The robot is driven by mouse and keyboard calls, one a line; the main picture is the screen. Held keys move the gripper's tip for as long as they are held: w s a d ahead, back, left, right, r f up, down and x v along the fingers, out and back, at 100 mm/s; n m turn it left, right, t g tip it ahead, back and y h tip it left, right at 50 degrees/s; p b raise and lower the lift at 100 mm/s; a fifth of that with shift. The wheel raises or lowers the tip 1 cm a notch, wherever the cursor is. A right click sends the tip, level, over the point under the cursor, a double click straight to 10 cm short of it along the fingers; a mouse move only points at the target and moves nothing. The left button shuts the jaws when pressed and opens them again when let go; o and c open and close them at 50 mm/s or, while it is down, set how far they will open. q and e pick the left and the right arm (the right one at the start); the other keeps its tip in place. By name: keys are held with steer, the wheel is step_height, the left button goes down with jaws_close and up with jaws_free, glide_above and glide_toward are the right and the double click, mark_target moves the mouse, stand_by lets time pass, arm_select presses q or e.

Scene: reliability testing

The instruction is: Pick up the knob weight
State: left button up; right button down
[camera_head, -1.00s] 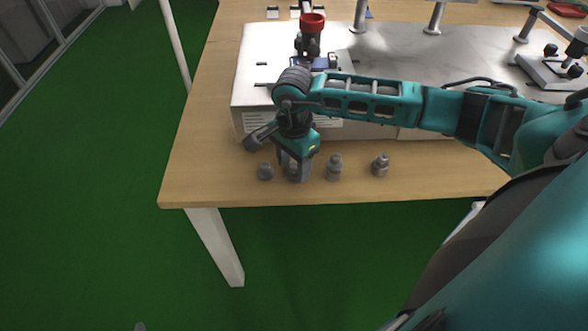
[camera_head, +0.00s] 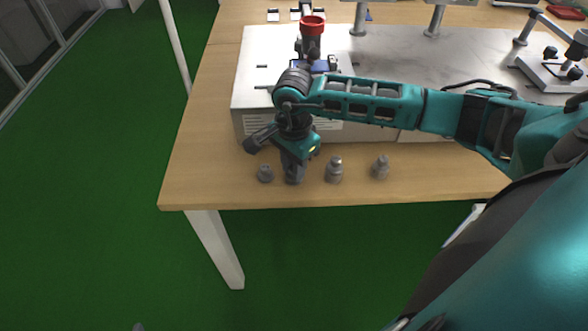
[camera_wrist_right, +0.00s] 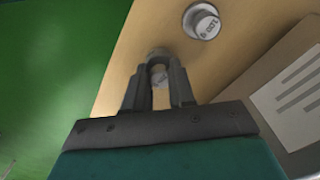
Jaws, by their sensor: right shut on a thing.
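My right gripper (camera_head: 293,180) points down at the table's front edge. It is shut on a small grey knob weight, which the fingers mostly hide in the head view. In the right wrist view the held knob weight (camera_wrist_right: 159,76) shows between the fingers of the right gripper (camera_wrist_right: 158,58). Other grey weights stand upright in the same row: a short one (camera_head: 265,173) just left of the gripper, a taller one (camera_head: 334,170) just right, and another (camera_head: 380,167) farther right. I cannot tell whether the held weight touches the table. My left gripper is not in view.
The wooden table (camera_head: 200,150) has bare room at its left front corner. A large metal box (camera_head: 430,55) stands close behind the weights, with a red cup-shaped part (camera_head: 312,25) above it. Green floor (camera_head: 90,200) lies beyond the table edge.

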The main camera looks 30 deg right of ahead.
arm_select(q)
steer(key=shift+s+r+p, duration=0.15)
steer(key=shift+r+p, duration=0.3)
steer(key=shift+p, duration=0.1)
arm_select(e)
step_height(320, 180, up, 20)
steer(key=shift+f+b, duration=5.2)
steer(key=shift+f, duration=0.9)
steer(key=shift+f+b, duration=2.05)
steer(key=shift+f, duration=0.4)
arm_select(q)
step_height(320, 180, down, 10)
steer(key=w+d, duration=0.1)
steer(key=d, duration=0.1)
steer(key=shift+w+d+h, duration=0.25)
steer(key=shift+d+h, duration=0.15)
